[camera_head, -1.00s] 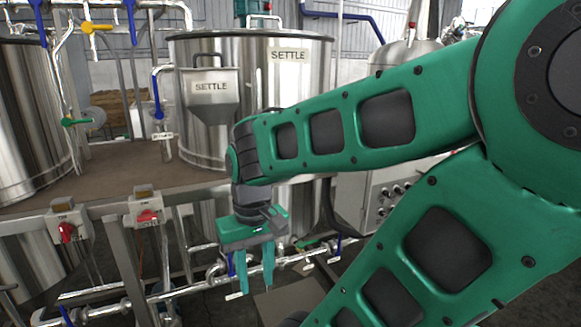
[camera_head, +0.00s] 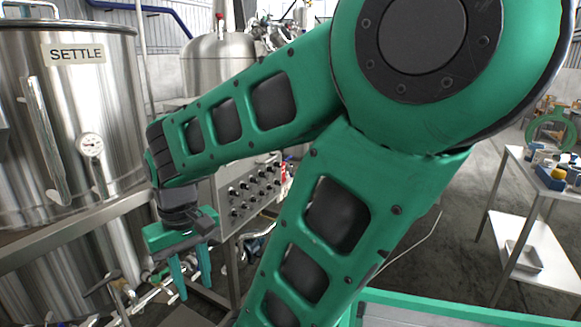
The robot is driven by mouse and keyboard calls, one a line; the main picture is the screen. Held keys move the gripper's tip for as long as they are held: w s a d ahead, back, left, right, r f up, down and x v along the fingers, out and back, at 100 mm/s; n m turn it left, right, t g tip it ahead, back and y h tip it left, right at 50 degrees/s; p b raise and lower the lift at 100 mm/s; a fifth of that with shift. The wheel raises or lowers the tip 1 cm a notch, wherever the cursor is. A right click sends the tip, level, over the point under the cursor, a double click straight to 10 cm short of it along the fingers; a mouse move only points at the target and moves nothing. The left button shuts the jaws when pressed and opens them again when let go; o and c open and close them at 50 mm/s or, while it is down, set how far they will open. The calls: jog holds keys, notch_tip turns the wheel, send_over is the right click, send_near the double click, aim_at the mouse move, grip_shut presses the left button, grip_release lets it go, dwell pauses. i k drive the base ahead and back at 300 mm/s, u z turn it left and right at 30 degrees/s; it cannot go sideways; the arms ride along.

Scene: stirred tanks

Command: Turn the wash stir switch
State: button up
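I cannot make out which switch is the wash stir switch. A steel control panel (camera_head: 222,183) with several dark knobs stands beyond my arm, near the picture's middle; its labels are too small to read, and my arm hides its upper part. My gripper (camera_head: 193,288) hangs pointing down at the lower left, in front of the panel's left side. Its two green fingers are apart with nothing between them. It touches no switch that I can see.
A large steel tank marked SETTLE (camera_head: 100,100) with a round gauge (camera_head: 91,145) fills the left. A domed steel vessel (camera_head: 205,70) stands behind my arm. A white table (camera_head: 530,180) with small items is at right. Open floor (camera_head: 440,230) lies between.

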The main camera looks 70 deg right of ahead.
aim_at(232, 192)
jog(key=z, duration=1.75)
